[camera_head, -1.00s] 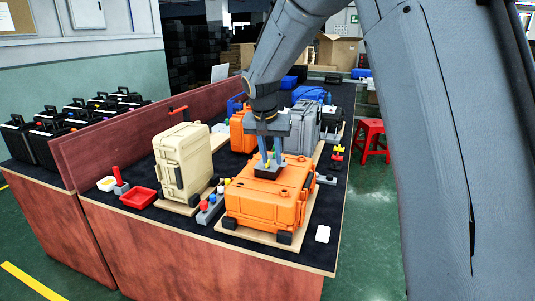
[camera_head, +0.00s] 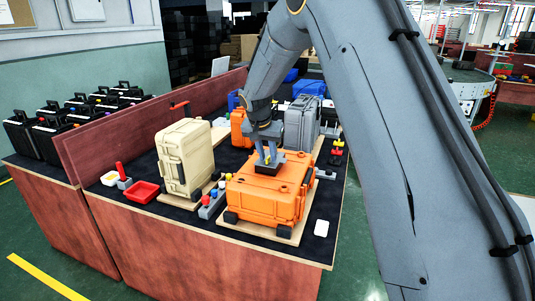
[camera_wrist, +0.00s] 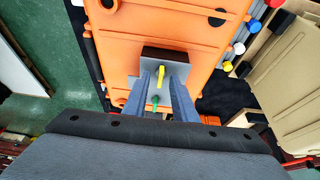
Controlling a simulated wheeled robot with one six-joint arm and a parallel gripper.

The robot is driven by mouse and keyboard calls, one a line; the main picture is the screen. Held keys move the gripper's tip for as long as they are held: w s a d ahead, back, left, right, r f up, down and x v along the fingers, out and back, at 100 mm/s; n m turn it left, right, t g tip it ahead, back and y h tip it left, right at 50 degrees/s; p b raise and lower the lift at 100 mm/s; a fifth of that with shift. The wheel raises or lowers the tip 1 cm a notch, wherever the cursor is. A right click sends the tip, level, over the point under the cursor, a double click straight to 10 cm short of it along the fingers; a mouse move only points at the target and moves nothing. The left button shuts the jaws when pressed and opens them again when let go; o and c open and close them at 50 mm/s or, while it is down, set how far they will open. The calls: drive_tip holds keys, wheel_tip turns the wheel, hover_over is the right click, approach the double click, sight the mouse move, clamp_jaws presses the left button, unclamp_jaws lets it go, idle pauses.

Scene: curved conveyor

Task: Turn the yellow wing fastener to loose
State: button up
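The yellow wing fastener (camera_wrist: 160,73) shows in the wrist view as a narrow upright bar on a grey plate (camera_wrist: 178,69) with a dark edge. A green mark or piece (camera_wrist: 156,101) lies just below it. The plate sits on top of the orange case (camera_head: 262,199). My gripper (camera_wrist: 160,80) points down at the plate, with one finger on either side of the yellow wing. Gaps show between the wing and both fingers, so it looks open. In the head view my gripper (camera_head: 268,158) is over the plate, and the fastener is hidden there.
A tan case (camera_head: 186,158) stands upright left of the orange case. Between them is a grey block (camera_head: 209,208) with several coloured knobs. A grey case (camera_head: 301,124) stands behind. A red tray (camera_head: 140,192) lies left, and a white card (camera_head: 321,229) front right.

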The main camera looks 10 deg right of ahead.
clamp_jaws()
